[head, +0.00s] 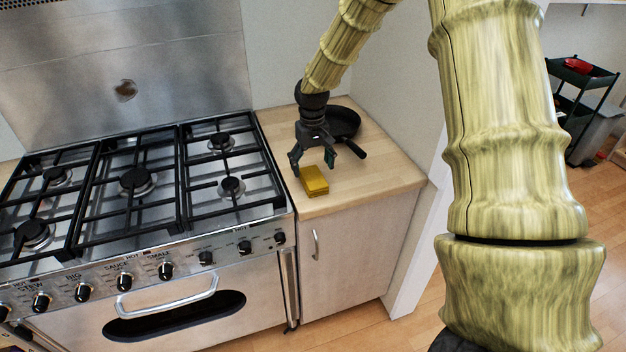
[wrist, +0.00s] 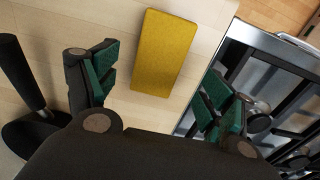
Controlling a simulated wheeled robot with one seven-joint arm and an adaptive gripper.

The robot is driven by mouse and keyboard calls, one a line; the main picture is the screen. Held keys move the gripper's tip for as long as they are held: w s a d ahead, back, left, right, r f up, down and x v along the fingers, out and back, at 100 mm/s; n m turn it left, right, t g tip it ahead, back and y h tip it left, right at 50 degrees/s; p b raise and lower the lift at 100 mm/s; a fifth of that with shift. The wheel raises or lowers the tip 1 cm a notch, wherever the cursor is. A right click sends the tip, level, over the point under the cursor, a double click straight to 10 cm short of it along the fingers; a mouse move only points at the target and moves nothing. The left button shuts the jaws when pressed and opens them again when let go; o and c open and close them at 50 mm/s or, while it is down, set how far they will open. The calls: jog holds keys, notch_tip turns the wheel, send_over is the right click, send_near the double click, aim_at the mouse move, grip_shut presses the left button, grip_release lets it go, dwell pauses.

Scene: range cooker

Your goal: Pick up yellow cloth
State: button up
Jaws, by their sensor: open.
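The yellow cloth (head: 314,181) is a folded rectangular block lying on the wooden counter (head: 372,184), near its front left part beside the cooker. It also shows in the wrist view (wrist: 163,53), whole and uncovered, ahead of the fingers and between their lines. My gripper (head: 315,163) is open and empty above the counter, just behind the cloth in the head view. In the wrist view my gripper (wrist: 158,98) has its two green-padded fingers spread wide, one on each side of the cloth's near end. No contact with the cloth shows.
A black frying pan (head: 342,122) lies behind my gripper, its handle (head: 353,148) pointing forward right. It shows at the left of the wrist view (wrist: 25,132). The gas cooker (head: 140,185) with raised black grates adjoins the counter's left side. The counter's right front is clear.

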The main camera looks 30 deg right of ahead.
aim_at(313, 177)
jog(key=shift+s+f, duration=0.2)
jog(key=shift+f, duration=0.15)
jog(key=shift+f+p, duration=0.95)
jog(key=shift+f, duration=1.15)
jog(key=c, duration=1.1)
